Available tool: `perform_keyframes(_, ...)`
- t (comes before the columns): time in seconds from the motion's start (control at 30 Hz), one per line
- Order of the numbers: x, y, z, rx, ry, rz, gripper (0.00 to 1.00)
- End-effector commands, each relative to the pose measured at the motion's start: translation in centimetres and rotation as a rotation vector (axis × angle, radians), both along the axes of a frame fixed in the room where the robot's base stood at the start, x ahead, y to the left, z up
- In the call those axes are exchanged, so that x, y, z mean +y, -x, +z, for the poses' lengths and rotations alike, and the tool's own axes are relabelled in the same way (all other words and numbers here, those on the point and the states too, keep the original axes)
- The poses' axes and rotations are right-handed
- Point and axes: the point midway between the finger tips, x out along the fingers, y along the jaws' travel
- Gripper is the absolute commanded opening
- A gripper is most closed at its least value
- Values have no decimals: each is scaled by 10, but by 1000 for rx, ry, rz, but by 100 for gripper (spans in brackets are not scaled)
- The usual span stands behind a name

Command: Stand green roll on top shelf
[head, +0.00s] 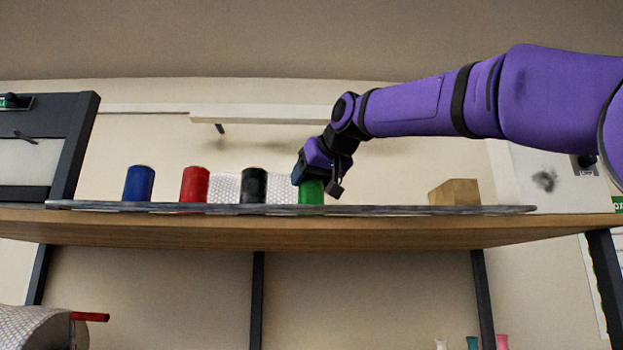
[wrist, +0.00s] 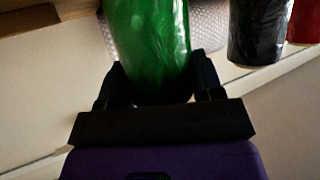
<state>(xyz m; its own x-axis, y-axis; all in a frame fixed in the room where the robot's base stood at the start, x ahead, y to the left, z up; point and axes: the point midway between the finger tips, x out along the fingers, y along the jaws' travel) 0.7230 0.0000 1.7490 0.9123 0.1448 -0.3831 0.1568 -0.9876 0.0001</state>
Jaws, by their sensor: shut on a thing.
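The green roll (head: 311,192) stands upright at the right end of a row of rolls on the wooden shelf (head: 380,233). My gripper (head: 322,182) comes down on it from the upper right and is shut on it. In the wrist view the green roll (wrist: 150,40) fills the space between the two dark fingers (wrist: 155,88). In the head view its top is hidden by my gripper, and its base is behind the shelf's front rail, so I cannot tell whether it touches the shelf.
A black roll (head: 254,186), a red roll (head: 195,184) and a blue roll (head: 138,183) stand to the left. A bubble-wrap roll (head: 228,187) lies behind. A cardboard box (head: 455,192) sits right. The grey rail (head: 400,210) runs along the front edge. Space between green roll and box is clear.

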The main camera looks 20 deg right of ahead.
Motion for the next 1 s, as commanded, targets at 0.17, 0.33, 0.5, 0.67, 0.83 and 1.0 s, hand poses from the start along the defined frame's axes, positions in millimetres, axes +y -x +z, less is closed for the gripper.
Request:
perform_keyframes(0.17,0,0,1,-1,0,0,25)
perform_keyframes(0.33,0,0,-1,0,0,0,79)
perform_keyframes(0.5,0,0,-1,0,0,0,86)
perform_keyframes(0.67,0,0,0,-1,0,0,86)
perform_keyframes(0.83,-2,13,7,-4,1,-1,86)
perform_keyframes(1.0,-7,43,19,-4,1,-1,86)
